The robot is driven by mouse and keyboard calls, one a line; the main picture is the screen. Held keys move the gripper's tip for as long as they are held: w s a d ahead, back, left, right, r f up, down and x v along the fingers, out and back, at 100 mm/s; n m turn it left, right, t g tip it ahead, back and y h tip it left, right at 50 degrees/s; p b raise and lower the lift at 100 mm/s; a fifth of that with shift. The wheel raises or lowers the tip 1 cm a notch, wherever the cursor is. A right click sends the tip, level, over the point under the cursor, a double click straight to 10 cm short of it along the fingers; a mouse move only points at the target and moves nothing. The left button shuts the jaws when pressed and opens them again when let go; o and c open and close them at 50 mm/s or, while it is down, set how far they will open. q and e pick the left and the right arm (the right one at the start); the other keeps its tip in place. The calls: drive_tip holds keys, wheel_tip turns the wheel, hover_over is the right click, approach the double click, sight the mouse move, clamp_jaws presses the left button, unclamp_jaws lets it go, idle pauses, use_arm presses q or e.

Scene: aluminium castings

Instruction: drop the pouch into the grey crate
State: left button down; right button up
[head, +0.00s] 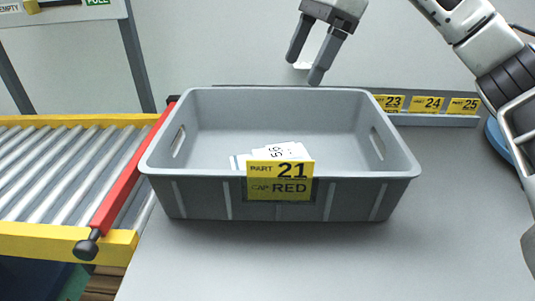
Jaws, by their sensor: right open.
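The grey crate (210,190) stands on the grey table, with a yellow label reading "PART 21 CAP RED" on its front. A white item marked with dark figures (283,151) lies inside the crate, partly hidden by the front wall and label; it may be the pouch, and I cannot tell whether it is one piece or more. My right gripper (305,70) is open above the back of the crate, its fingers pointing down. A small pale thing shows by its left finger; I cannot tell what it is. My left gripper is not in view.
A roller conveyor (60,165) with yellow rails and a red bar (128,172) lies at the left, close to the crate. Yellow labels 23, 24 and 25 (427,103) line a ledge behind. A blue round thing (497,140) sits at the right.

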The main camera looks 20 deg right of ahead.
drive_tip(key=p+v, duration=0.2)
drive_tip(key=v, duration=0.6)
drive_tip(key=shift+s, duration=0.1)
